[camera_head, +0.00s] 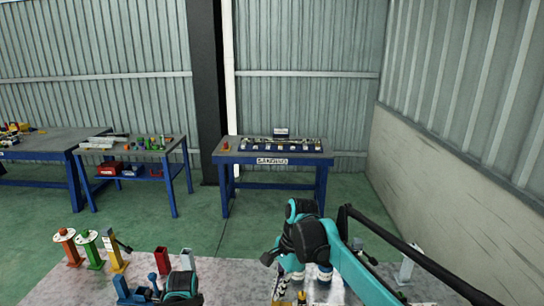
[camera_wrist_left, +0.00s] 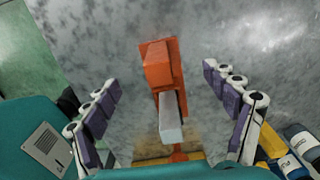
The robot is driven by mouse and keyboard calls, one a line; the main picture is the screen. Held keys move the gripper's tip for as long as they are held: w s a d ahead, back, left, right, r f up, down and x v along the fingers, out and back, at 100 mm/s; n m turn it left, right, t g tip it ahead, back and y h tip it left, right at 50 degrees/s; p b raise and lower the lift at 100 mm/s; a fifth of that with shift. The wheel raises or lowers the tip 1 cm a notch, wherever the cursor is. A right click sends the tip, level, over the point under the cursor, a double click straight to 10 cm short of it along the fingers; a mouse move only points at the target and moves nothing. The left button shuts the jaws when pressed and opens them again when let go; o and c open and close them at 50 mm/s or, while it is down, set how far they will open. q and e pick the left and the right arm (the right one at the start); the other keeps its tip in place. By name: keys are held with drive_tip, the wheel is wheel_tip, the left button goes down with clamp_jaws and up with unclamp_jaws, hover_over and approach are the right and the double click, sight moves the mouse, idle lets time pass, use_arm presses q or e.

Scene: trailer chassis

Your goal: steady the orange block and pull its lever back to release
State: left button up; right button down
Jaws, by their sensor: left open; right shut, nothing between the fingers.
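In the left wrist view an orange block (camera_wrist_left: 162,65) stands on the grey worktop, with a pale grey lever piece (camera_wrist_left: 171,117) on its near side. My left gripper (camera_wrist_left: 160,76) is open, its purple-padded fingers on either side of the block with gaps between. No finger visibly touches it. In the head view my right gripper (camera_head: 278,287) points down over the worktop at the lower middle, shut and empty. I cannot make out the orange block in the head view.
On the speckled worktop (camera_head: 230,275) stand orange (camera_head: 66,246), green (camera_head: 91,250) and yellow (camera_head: 112,252) posts, a red block (camera_head: 160,261) and a blue piece (camera_head: 131,291). A white post (camera_head: 407,268) stands right. Blue-legged benches (camera_head: 273,158) are far behind.

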use_arm(q)
wheel_tip(320, 180, up, 12)
idle(0.6)
drive_tip(key=shift+s, duration=0.1)
use_arm(e)
drive_tip(key=shift+s, duration=0.1)
